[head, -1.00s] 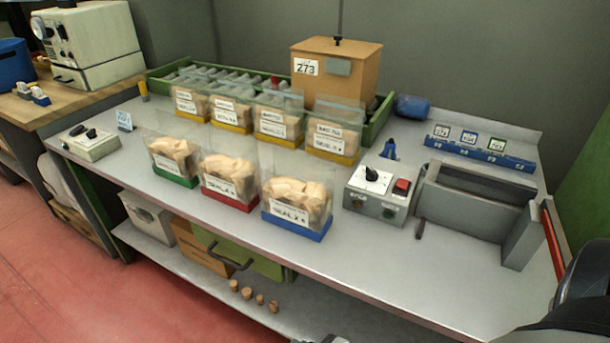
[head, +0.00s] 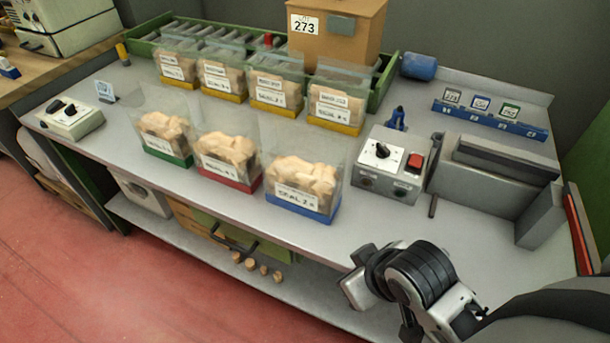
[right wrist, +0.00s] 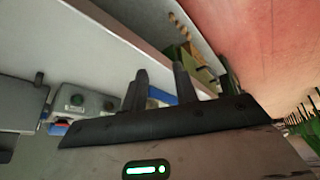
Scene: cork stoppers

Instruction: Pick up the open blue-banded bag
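The blue-banded bag (head: 302,178) stands upright in the front row, at its right end. It is clear, filled with tan corks, with a white label and a blue base; its top edge is too faint to tell how far it gapes. My right gripper (head: 358,284) is in front of the table edge, to the right of and nearer than this bag, apart from it. In the right wrist view my right gripper's fingers (right wrist: 160,70) are spread and empty, with a blue strip (right wrist: 162,95) visible beyond them. My left gripper is not in view.
A red-banded bag (head: 228,158) and a green-banded bag (head: 165,133) stand left of it. Several yellow-banded bags (head: 276,90) stand behind. A grey control box (head: 390,163) is close on the right. Bare tabletop (head: 400,225) lies at front right.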

